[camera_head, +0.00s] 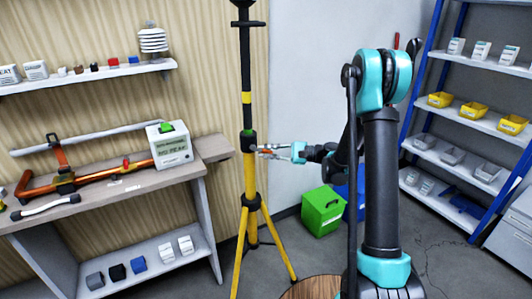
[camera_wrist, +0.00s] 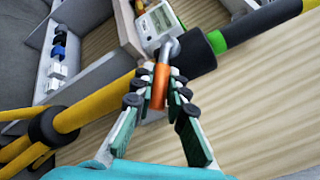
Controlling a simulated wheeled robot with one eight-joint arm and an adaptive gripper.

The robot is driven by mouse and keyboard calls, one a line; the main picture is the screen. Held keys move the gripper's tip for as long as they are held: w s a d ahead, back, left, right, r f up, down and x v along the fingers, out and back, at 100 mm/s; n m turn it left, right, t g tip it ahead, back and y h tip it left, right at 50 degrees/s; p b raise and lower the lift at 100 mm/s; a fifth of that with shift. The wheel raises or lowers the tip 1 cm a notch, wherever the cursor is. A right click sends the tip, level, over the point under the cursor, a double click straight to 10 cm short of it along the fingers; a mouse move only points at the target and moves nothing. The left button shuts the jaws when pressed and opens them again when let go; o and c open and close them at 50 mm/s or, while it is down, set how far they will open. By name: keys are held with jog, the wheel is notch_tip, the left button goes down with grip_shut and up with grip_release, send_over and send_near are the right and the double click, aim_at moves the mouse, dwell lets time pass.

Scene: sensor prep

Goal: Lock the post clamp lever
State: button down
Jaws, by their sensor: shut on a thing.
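The tripod post stands upright in the head view, with a black post clamp (camera_head: 248,142) around its yellow section. In the wrist view the post runs diagonally, and the black clamp (camera_wrist: 197,55) has a green ring beside it. The clamp lever (camera_wrist: 160,86) has an orange handle and a grey metal end that meets the clamp. My gripper (camera_wrist: 161,80) is shut on the orange handle, one finger on each side.
A workbench (camera_head: 120,185) with a white meter (camera_head: 170,145) and an orange frame stands to the left. A green box (camera_head: 323,211) sits on the floor behind my arm. Shelving (camera_head: 470,125) with bins stands at right. The tripod's yellow legs (camera_head: 278,245) spread below.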

jog(key=shift+w+d+r+n+t+h, duration=0.1)
jog(key=shift+r+n+h, duration=0.35)
jog(key=shift+h, duration=0.3)
jog(key=shift+d+r+n+t+h, duration=0.1)
jog(key=shift+r+n+h, duration=0.3)
jog(key=shift+h, duration=0.4)
jog(key=shift+w+d+r+n+t+h, duration=0.1)
jog(key=shift+r+n+h, duration=0.35)
jog(key=shift+h, duration=0.3)
jog(key=c, duration=1.5)
grip_release()
jog(key=v, duration=1.1)
jog(key=shift+d+r, duration=0.15)
jog(key=shift+d, duration=0.25)
